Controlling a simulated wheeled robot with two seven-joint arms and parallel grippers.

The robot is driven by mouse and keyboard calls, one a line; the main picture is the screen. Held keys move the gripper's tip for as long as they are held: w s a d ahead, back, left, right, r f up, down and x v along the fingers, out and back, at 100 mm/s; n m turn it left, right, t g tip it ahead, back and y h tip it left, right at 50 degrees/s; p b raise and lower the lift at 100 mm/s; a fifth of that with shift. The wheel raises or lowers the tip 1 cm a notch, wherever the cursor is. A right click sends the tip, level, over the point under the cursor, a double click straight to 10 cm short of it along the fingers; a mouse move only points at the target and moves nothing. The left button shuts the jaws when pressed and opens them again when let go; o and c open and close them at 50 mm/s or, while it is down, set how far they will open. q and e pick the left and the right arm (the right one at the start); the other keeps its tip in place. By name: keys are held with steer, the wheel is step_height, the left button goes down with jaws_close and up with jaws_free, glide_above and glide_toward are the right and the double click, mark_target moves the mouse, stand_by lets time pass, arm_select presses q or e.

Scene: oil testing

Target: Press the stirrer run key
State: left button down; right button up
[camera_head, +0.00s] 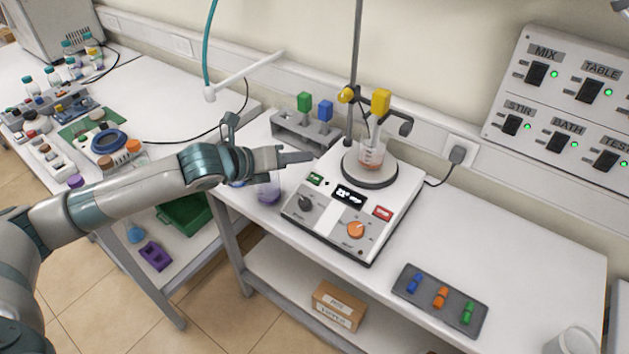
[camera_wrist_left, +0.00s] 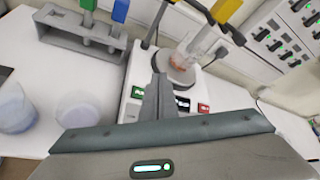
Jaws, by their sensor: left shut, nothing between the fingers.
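The stirrer (camera_head: 330,222) is a white box with a round plate and a sloped front panel. The panel has a green key (camera_head: 316,179) at left, a dark display (camera_head: 350,195), a red key (camera_head: 383,212) at right, a dark knob (camera_head: 305,204) and an orange knob (camera_head: 355,230). The key lettering is too small to read surely. My left gripper (camera_head: 308,157) is shut and empty, above the stirrer's left rear, apart from the green key. In the left wrist view its fingers (camera_wrist_left: 158,92) show between the green key (camera_wrist_left: 138,92) and the display (camera_wrist_left: 183,103). My right gripper is not in view.
A beaker (camera_head: 371,155) with pinkish liquid stands on the plate beside a vertical rod (camera_head: 355,70) with yellow clamps. A grey rack (camera_head: 300,130) with green and blue pieces stands behind. A jar with purple liquid (camera_head: 269,190) is left. The table right of the stirrer is largely clear.

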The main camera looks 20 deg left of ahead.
mark_target(315, 178)
arm_select(q)
steer(key=f+b, duration=0.1)
steer(key=w+f+b, duration=0.1)
steer(key=f, duration=0.1)
steer(key=f+b, duration=0.1)
steer(key=shift+w+d+f, duration=0.15)
steer(key=shift+d+f, duration=0.05)
steer(key=shift+d, duration=0.05)
steer(key=shift+w+d+f+b, duration=0.1)
steer(key=shift+w+f+b, duration=0.2)
steer(key=shift+f, duration=0.2)
steer(key=shift+w+d+f+b, duration=0.15)
steer(key=shift+f+b, duration=0.1)
steer(key=shift+f, duration=0.25)
steer(key=shift+a, duration=0.1)
stand_by(0.7)
steer(key=shift+f, duration=0.2)
steer(key=shift+w+f, duration=0.15)
steer(key=shift+f, duration=0.05)
stand_by(0.3)
steer(key=shift+w+f, duration=0.1)
steer(key=shift+f, duration=0.3)
stand_by(1.0)
steer(key=shift+r, duration=0.1)
steer(key=shift+s+r+p, duration=0.25)
steer(key=shift+r+p, duration=0.45)
steer(key=shift+p, duration=0.15)
